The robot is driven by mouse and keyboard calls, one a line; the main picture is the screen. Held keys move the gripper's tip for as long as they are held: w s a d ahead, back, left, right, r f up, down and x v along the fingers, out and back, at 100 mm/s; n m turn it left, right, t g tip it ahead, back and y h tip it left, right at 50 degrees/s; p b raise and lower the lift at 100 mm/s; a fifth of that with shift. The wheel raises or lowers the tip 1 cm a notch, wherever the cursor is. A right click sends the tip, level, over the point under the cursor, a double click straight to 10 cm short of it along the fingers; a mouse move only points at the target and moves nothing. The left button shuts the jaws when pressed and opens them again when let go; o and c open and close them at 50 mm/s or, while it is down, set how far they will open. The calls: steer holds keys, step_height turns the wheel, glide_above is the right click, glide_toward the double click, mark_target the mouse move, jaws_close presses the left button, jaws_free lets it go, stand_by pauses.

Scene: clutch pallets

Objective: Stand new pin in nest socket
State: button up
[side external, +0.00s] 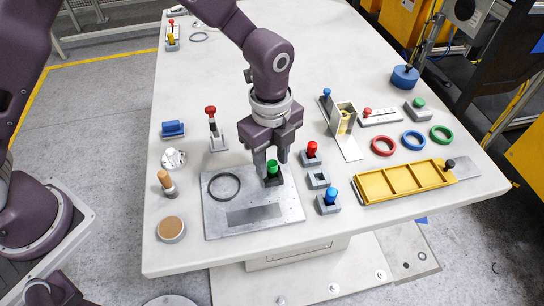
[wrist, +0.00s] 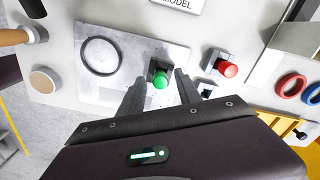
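A green-topped pin (side external: 272,167) stands upright in a dark square socket block (side external: 273,181) on a grey metal plate (side external: 221,218). My gripper (side external: 271,160) is just above it, pointing down, with one finger on each side of the green top. In the wrist view my gripper (wrist: 160,77) is open, with a gap between each finger and the green pin (wrist: 160,80). To the right of the plate are grey socket blocks: one with a red pin (side external: 312,148), an empty one (side external: 318,180), and one with a blue pin (side external: 330,194). Another green pin (side external: 418,103) stands in a grey block at the far right.
A dark ring (side external: 224,187) lies on the plate. A yellow tray (side external: 403,184), red, blue and green rings, and a chute-like stand (side external: 342,118) are to the right. A red-handled clamp (side external: 212,126) and a brown-topped peg (side external: 165,180) are left. The table's far middle is clear.

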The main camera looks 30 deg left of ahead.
mark_target(272, 163)
steer(key=s+a+r+n+t, duration=0.1)
steer(key=a+r+n, duration=0.15)
steer(key=r, duration=0.65)
steer(key=s+a+r+n, duration=0.1)
steer(key=a+r+n, duration=0.15)
steer(key=r, duration=0.65)
steer(key=s+a+r+n+t+h, duration=0.1)
steer(key=s+a+r+n+t, duration=0.1)
steer(key=s+a+r+n, duration=0.55)
steer(key=s+a+f+n+t, duration=0.1)
steer(key=s+a+n, duration=0.2)
steer(key=s+n, duration=0.1)
steer(key=s+a+f+n+t+y, duration=0.1)
steer(key=s+a+f+n, duration=0.1)
steer(key=s+n, duration=0.3)
steer(key=shift+s+a+f, duration=0.2)
steer(key=shift+s+a, duration=0.55)
steer(key=shift+s, duration=0.35)
